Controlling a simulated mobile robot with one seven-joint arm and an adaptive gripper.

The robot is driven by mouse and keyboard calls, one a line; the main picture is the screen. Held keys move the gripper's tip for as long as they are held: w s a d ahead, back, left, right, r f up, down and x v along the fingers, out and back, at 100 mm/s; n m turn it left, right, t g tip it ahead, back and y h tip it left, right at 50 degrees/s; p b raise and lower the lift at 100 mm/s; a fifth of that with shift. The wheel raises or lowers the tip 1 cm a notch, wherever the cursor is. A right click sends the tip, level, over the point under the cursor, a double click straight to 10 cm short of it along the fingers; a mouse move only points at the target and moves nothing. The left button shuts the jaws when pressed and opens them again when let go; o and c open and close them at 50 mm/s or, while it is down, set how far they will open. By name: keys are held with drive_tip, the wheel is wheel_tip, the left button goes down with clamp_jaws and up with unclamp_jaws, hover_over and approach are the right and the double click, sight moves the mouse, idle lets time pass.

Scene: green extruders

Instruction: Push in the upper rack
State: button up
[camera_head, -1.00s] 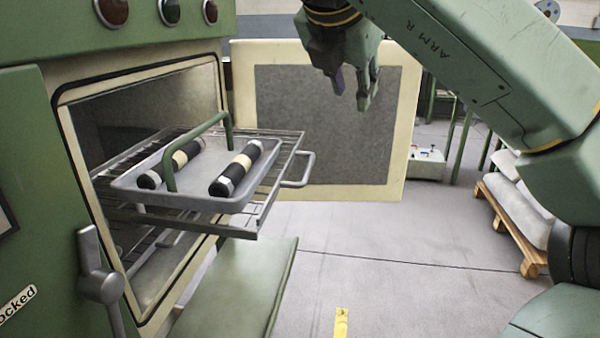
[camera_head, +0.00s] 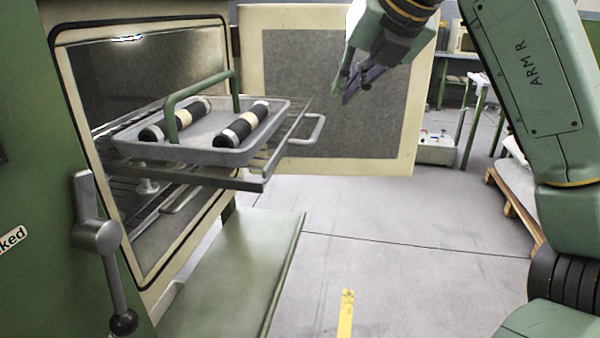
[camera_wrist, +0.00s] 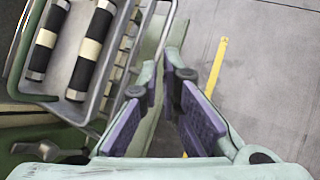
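The upper rack (camera_head: 283,152), a wire shelf with a loop handle (camera_head: 307,130), sticks out of the open oven chamber. A grey tray (camera_head: 205,156) with a green bail handle (camera_head: 171,112) rests on it, holding two black-and-cream cylinders (camera_head: 174,120) (camera_head: 244,124). My gripper (camera_head: 346,90) is above and right of the rack handle, apart from it, with fingers tilted down. The wrist view shows the purple finger pads (camera_wrist: 164,75) with a narrow gap and nothing between them. The tray (camera_wrist: 45,104) and rack edge (camera_wrist: 128,40) are at its upper left.
The oven door (camera_head: 330,163) stands open behind the rack. A lever with a black knob (camera_head: 97,235) is on the oven front. A green flap (camera_head: 230,270) lies below the opening.

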sight(135, 137)
drive_tip(key=f+n+y+b, duration=0.1)
drive_tip(key=f+n+y, duration=0.1)
drive_tip(key=s+f+n+y+b, duration=0.1)
drive_tip(key=f+n+y+b, duration=0.1)
drive_tip(key=d+f+n+g+y+b, duration=0.1)
drive_tip(key=f+n+y, duration=0.1)
drive_tip(key=shift+s+f+n+y, duration=0.25)
drive_tip(key=shift+f+n+y, duration=0.05)
drive_tip(key=shift+n, duration=0.1)
clamp_jaws()
drive_tip(key=s+d+f+n+g+y+b, duration=0.3)
drive_tip(key=d+f+n+y+b, duration=0.15)
drive_tip(key=d+n+y, duration=0.35)
drive_tip(key=shift+n+h, duration=0.3)
drive_tip(key=x, duration=1.6)
drive_tip(key=shift+r, duration=0.25)
drive_tip(key=x, duration=3)
drive_tip(key=shift+w+a+r+p, duration=0.1)
drive_tip(key=shift+w+a+p, duration=0.05)
drive_tip(key=shift+w+p, duration=0.2)
drive_tip(key=shift+w, duration=0.1)
